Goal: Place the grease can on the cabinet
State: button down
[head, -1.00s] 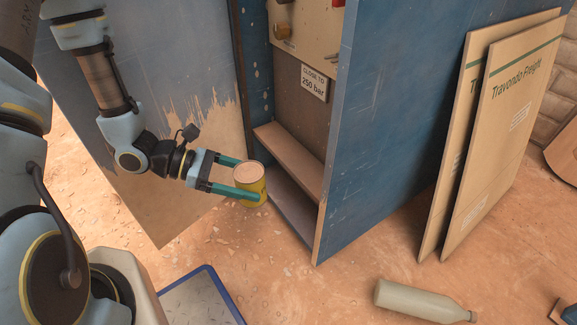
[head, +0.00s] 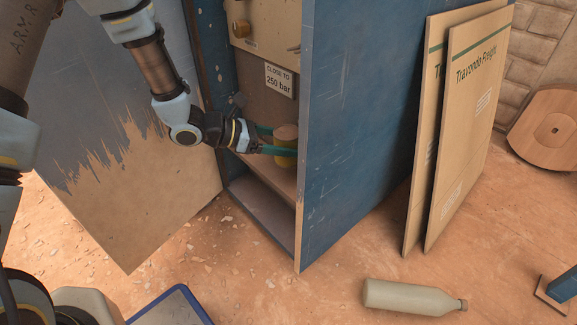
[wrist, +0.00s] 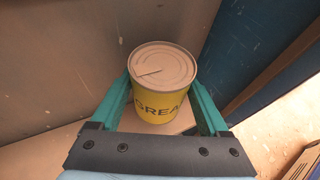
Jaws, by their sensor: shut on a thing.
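The grease can (head: 286,143) is a yellow can with a tan lid, upright between the green fingers of my gripper (head: 279,141). The cabinet (head: 350,110) is blue and open at the front. The can is inside its opening, at the inner shelf (head: 262,172). I cannot tell whether the can's base touches the shelf.
The open cabinet door (head: 130,150) stands at the left. A sign (head: 280,80) reading "CLOSE TO 250 bar" is on the inner panel above the can. Flat cartons (head: 465,120) lean at the right. A bottle (head: 410,297) lies on the floor in front.

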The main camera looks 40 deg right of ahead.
jog(key=shift+d+f+b, duration=0.3)
jog(key=shift+d+f, duration=0.1)
jog(key=shift+f, duration=0.15)
notch_tip(320, 180, down, 6)
jog(key=shift+s+r+b, duration=0.1)
jog(key=shift+r+b, duration=0.1)
jog(key=shift+b, duration=1)
jog(key=shift+d+f+b, duration=0.15)
jog(key=shift+f+b, duration=0.1)
jog(key=shift+b, duration=0.05)
jog(key=shift+r, duration=0.15)
jog(key=shift+f, duration=0.25)
grip_release()
jog(key=shift+r, duration=0.1)
